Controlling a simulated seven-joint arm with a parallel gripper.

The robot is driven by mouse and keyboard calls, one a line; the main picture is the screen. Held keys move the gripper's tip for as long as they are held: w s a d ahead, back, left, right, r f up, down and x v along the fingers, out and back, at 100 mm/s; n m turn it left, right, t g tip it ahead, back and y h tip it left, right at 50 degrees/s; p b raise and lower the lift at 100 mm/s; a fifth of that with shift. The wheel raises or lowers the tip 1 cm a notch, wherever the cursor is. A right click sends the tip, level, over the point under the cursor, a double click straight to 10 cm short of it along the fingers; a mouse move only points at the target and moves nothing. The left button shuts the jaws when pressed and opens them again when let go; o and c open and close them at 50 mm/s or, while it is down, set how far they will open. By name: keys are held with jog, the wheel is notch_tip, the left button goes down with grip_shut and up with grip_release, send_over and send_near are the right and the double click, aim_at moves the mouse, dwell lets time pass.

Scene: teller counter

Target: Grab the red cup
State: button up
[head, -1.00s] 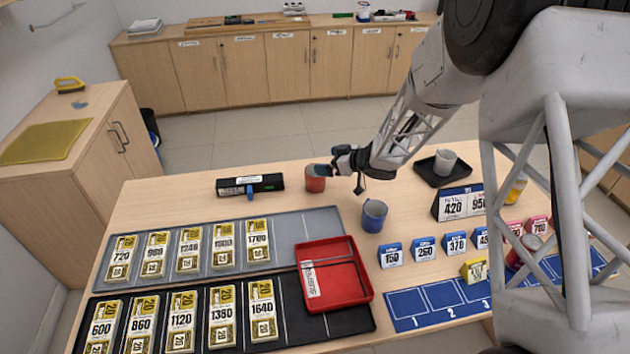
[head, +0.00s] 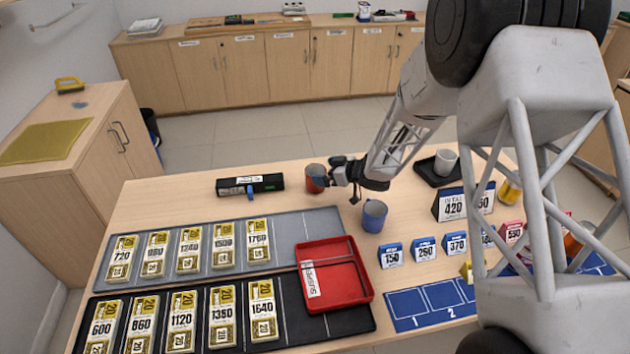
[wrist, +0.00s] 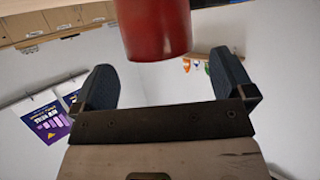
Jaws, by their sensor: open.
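The red cup (head: 314,178) stands upright on the counter near its far edge, in the head view. My gripper (head: 330,178) is at the cup's right side, low over the counter, and hides part of it. In the wrist view the red cup (wrist: 155,28) fills the top middle, in line with the gap between the fingers. My gripper (wrist: 163,62) is open there, one finger to each side of the cup's lower end. I cannot tell whether either finger touches the cup.
A blue cup (head: 374,215) stands close by, nearer the front. A black box (head: 250,185) lies left of the red cup. A white cup (head: 445,161) sits on a dark tray (head: 428,173) to the right. A red tray (head: 345,290) and price cards lie in front.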

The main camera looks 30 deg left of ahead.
aim_at(317, 166)
jog(key=shift+x, duration=1.95)
jog(key=c, duration=1)
jog(key=shift+r, duration=0.1)
jog(key=shift+r, duration=0.8)
jog(key=s+d+r, duration=0.3)
jog(key=s+d, duration=0.8)
jog(key=shift+d, duration=0.2)
jog(key=shift+s+r, duration=0.1)
